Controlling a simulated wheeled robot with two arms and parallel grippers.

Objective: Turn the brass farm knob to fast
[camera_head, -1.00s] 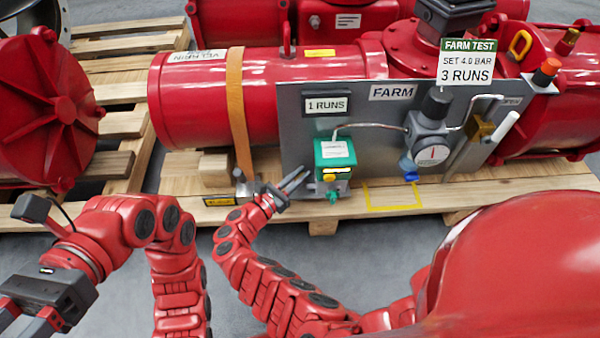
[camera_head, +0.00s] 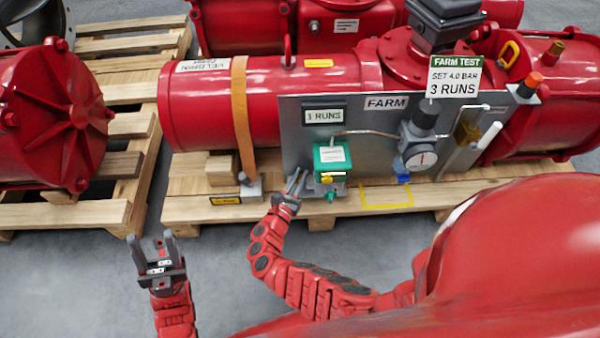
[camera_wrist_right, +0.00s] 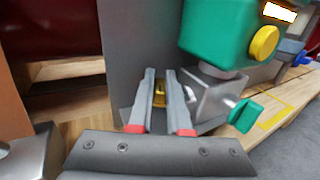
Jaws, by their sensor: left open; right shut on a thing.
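The brass knob (camera_wrist_right: 160,94) shows in the right wrist view as a small gold piece between my right fingers, on the left side of a metal block (camera_wrist_right: 212,92) under a green box (camera_wrist_right: 215,35). My right gripper (camera_wrist_right: 160,74) is shut on it. In the head view my right gripper (camera_head: 294,180) is just left of the green box (camera_head: 332,158); its fingers hide the knob there. No speed marking by the knob is readable. My left gripper (camera_head: 151,246) is open and empty over the floor, front left.
A grey panel (camera_head: 293,125) marked FARM carries a display reading 1 RUNS (camera_head: 324,115), a yellow button (camera_head: 327,180) and a gauge (camera_head: 420,158). A sign (camera_head: 455,77) reads SET 4.0 BAR, 3 RUNS. An orange strap (camera_head: 243,120) and wooden pallet are left of the panel. Front-left floor is clear.

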